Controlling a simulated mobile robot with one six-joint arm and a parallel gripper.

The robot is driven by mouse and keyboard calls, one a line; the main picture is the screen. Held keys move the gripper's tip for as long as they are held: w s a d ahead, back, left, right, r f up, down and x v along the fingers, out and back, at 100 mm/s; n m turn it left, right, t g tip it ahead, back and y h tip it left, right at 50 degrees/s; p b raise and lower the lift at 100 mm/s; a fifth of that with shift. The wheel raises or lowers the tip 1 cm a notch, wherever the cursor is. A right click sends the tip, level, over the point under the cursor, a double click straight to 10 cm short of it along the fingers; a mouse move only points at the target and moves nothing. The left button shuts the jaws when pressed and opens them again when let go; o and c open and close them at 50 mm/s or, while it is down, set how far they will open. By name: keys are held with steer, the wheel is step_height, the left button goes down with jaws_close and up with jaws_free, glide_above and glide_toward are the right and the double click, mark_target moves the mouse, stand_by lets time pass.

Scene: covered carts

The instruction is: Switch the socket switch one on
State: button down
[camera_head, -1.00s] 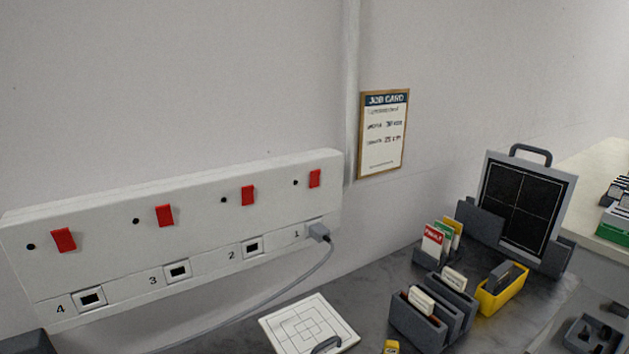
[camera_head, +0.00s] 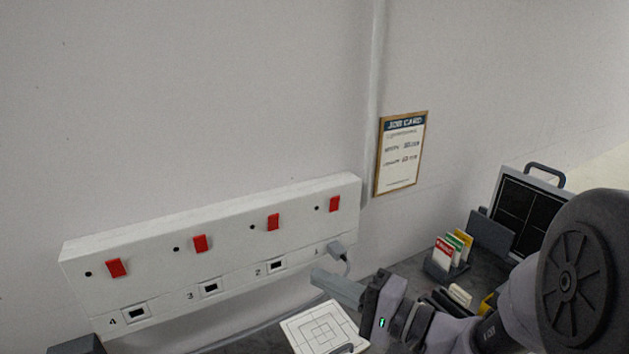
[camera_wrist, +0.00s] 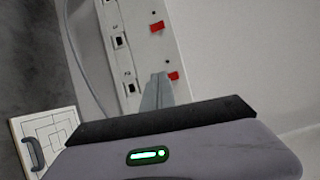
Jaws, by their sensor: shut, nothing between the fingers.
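Socket switch one (camera_head: 334,204) is the red rocker at the right end of the white socket panel (camera_head: 225,228), above the label 1. The small round dot (camera_head: 317,209) beside it is dark. A grey plug (camera_head: 336,248) with a cable sits in the socket below it. My gripper (camera_head: 318,277) is shut and empty, below and in front of the panel near sockets one and two, apart from the switch. The wrist view shows the closed fingers (camera_wrist: 155,82) pointing at the panel, with a red switch (camera_wrist: 174,76) beside them; I cannot tell its number there.
Several other red switches, such as switch two (camera_head: 273,222), line the panel. A white gridded board (camera_head: 318,328) lies on the bench below. Card holders (camera_head: 446,262) and a black-screened case (camera_head: 522,212) stand to the right. The wall above the panel is clear.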

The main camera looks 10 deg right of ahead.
mark_target(336, 202)
steer(key=w+d+m+t+h+p, duration=0.1)
steer(key=w+d+m+t+h, duration=0.3)
steer(key=d, duration=0.8)
steer(key=shift+w+m+t+h+p, duration=0.4)
steer(key=shift+w+t+h, duration=0.45)
steer(key=shift+t+h, duration=0.35)
steer(key=p+x, duration=0.2)
steer(key=x, duration=1.2)
steer(key=shift+a+f, duration=0.1)
steer(key=shift+a, duration=0.05)
